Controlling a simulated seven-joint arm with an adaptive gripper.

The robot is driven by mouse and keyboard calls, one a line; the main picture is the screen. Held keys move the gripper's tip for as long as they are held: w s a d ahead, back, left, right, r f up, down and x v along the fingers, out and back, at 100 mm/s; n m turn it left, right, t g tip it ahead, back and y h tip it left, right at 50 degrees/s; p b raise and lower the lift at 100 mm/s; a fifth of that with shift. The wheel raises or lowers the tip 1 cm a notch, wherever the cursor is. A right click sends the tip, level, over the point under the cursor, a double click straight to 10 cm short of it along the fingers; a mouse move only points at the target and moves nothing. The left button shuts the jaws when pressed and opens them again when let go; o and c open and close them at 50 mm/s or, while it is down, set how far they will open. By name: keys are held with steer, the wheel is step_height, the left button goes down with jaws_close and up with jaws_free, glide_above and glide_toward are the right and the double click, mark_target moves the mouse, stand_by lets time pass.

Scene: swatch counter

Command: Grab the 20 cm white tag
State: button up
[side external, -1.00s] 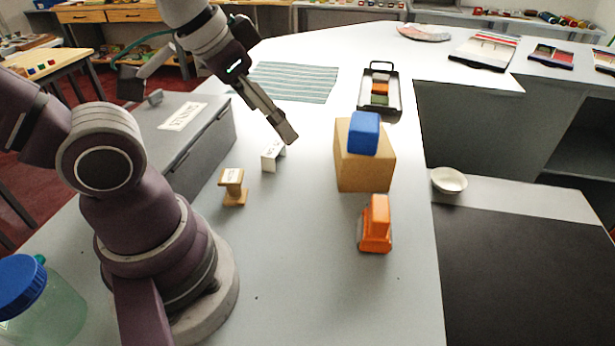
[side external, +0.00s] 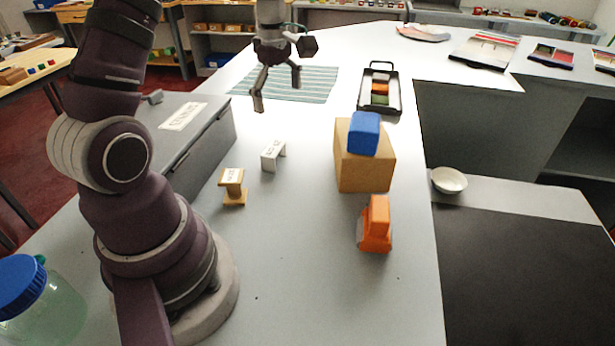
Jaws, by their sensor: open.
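A small white tag (side external: 272,155), shaped like a little folded stand with dark print on top, stands on the grey counter; the print is too small to read for sure. A wooden tag stand (side external: 233,187) with a white printed top stands just in front and to the left of it. My gripper (side external: 277,92) is open and empty. It hangs above the counter, behind the white tag in the picture, over the near part of the striped cloth. It touches neither tag.
A grey lidded box (side external: 190,135) stands left of the tags. A wooden block (side external: 364,170) bearing a blue block (side external: 364,133) and an orange toy (side external: 376,226) stand to the right.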

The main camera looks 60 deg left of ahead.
mark_target(273, 148)
steer(key=a+f+n, duration=0.2)
steer(key=f+n, duration=0.1)
steer(key=shift+s+a+g+h, duration=0.15)
steer(key=shift+a+g+h, duration=0.15)
steer(key=f, duration=1)
steer(key=shift+s+a+f, duration=0.1)
steer(key=shift+s+f, duration=0.1)
steer(key=shift+f, duration=0.05)
steer(key=c, duration=0.9)
